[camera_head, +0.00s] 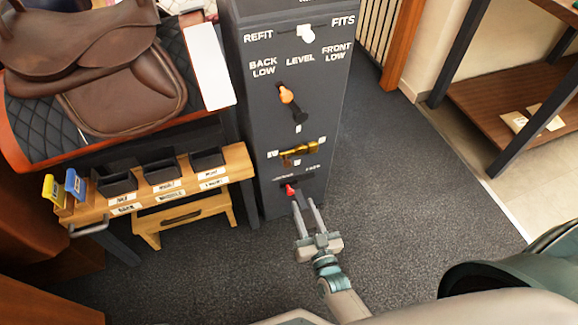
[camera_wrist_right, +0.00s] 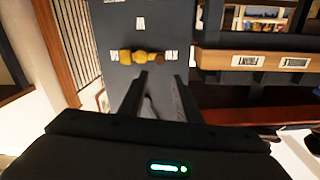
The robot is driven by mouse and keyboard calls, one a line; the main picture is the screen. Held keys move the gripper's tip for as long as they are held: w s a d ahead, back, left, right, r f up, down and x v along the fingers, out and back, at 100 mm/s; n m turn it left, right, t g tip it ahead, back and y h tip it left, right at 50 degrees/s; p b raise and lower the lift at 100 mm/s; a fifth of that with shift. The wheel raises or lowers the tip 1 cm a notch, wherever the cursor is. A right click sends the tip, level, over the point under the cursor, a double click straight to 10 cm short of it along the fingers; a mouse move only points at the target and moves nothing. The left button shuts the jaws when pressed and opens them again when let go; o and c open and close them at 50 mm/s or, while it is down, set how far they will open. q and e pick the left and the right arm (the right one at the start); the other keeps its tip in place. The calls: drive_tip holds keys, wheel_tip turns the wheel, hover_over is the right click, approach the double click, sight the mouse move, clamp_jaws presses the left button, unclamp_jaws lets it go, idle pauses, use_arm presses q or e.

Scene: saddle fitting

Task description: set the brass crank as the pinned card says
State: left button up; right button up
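The brass crank (camera_head: 299,152) sits on the front of the dark grey column (camera_head: 262,110), below the orange-knobbed lever. Its bar lies roughly level, with small white marks around it. It also shows in the right wrist view (camera_wrist_right: 140,57), lying across the column, its marks too small to read. My right gripper (camera_head: 304,203) is open and empty, its two fingers apart and pointing at the column, below the crank. In the right wrist view the fingertips (camera_wrist_right: 158,80) appear just short of the crank's picture; contact is not seen. No card with readable instructions shows. My left gripper is out of view.
A red-tipped switch (camera_head: 290,190) is close by the right fingertips. Above are the orange-knobbed lever (camera_head: 287,95) and a white REFIT/FITS slider (camera_head: 306,34). A wooden bench rail with black bins (camera_head: 162,171) stands left, below the saddle (camera_head: 118,85). Carpet right of the column is clear.

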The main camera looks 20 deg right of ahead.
sight(288, 167)
drive_tip(key=shift+w, duration=0.15)
